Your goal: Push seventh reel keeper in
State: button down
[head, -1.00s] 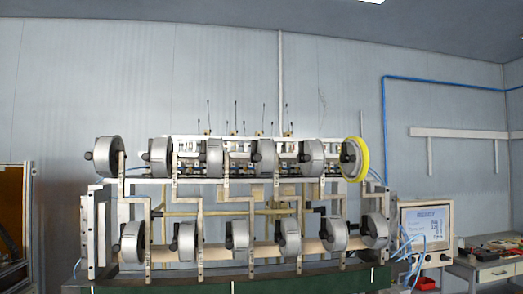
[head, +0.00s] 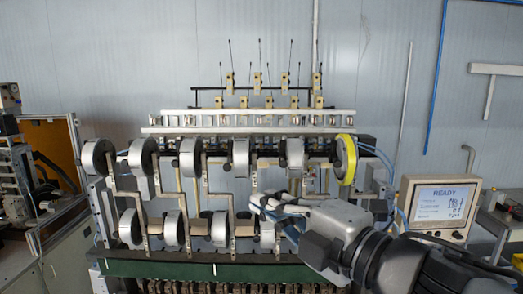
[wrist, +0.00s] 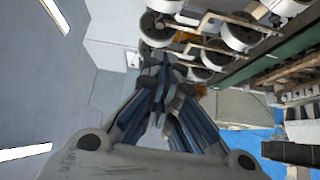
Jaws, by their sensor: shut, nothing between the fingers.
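The winder carries grey reels in two rows, with dark keepers at their hubs. The upper row includes a grey reel (head: 190,154) and a yellow-rimmed reel (head: 345,160) at its right end. In the lower row, one grey reel (head: 131,228) is at the left and another (head: 267,232) is beside my gripper. I cannot tell which keeper is the seventh. My gripper (head: 256,203) is shut and empty, in front of the lower row's right half; contact cannot be told. The wrist view shows its closed fingers (wrist: 165,68) pointing towards the reels. My arm hides the lower row's right end.
A screen (head: 442,200) reading READY stands right of the winder. A green beam (head: 190,272) runs below the lower reels. Another machine (head: 30,195) stands at the left. Metal brackets (head: 205,182) run between the reel rows.

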aim_at(229, 163)
jog(key=shift+s+a+r+n+g+y, duration=0.25)
jog(key=shift+s+a+n+g+y, duration=0.25)
jog(key=shift+a+n+g, duration=0.15)
jog(key=w+d+p+x, duration=0.2)
jog(key=x, duration=1)
jog(key=shift+w+a, duration=0.25)
jog(key=shift+w, duration=0.2)
